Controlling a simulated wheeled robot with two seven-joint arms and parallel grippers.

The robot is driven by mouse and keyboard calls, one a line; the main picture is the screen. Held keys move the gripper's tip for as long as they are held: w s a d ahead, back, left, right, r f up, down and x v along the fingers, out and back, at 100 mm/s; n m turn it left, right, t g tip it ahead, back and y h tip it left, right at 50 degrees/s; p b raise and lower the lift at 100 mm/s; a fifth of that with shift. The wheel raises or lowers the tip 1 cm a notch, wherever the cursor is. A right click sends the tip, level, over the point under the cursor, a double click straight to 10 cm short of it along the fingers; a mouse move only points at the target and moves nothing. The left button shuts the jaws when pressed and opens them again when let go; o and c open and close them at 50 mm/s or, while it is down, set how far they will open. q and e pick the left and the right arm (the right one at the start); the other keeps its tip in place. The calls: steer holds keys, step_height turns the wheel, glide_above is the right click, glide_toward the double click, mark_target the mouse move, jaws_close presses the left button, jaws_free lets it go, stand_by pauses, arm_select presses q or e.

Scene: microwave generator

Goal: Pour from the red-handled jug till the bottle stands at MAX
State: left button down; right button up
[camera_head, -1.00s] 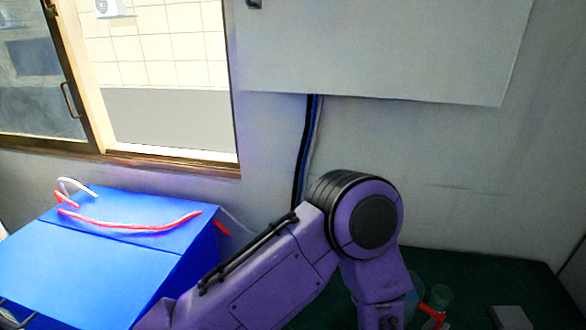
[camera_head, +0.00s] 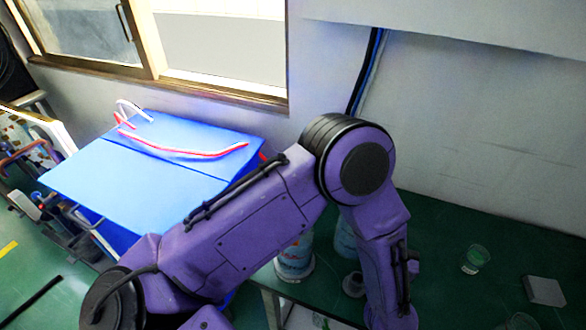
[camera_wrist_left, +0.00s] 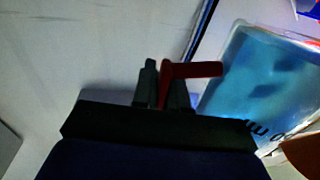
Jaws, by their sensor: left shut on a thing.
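In the left wrist view my left gripper (camera_wrist_left: 165,88) is shut on a red handle (camera_wrist_left: 190,70), which stands between its two dark fingers. The jug's body cannot be clearly made out there. A large bluish see-through vessel (camera_wrist_left: 258,85) with dark lettering is at the right of that view; I cannot tell if it is the jug or the bottle. In the head view my purple left arm reaches down past the bottom edge, so its gripper is out of that picture. No MAX mark or liquid level is readable. My right gripper is not in view.
On the dark green table are a clear cup with a green tint (camera_head: 475,259), a grey block (camera_head: 545,291) and a pale container with blue markings (camera_head: 295,258). Another container (camera_head: 345,238) is partly behind my arm. A big blue box (camera_head: 150,165) stands at left.

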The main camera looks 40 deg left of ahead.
arm_select(q)
steer(key=shift+s+a+n+g+y+p, duration=0.15)
steer(key=shift+s+n+g+y, duration=0.1)
steer(key=shift+n+g+y, duration=0.65)
steer(key=shift+s+a+n+g+y+p, duration=0.15)
steer(key=shift+s+n+g+y, duration=0.1)
steer(key=shift+n+g+y, duration=0.6)
steer(key=shift+s+a+n+g+y+p, duration=0.2)
steer(key=shift+n+g+y, duration=0.4)
steer(key=shift+y, duration=0.45)
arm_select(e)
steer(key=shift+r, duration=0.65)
arm_select(q)
steer(key=shift+r, duration=0.15)
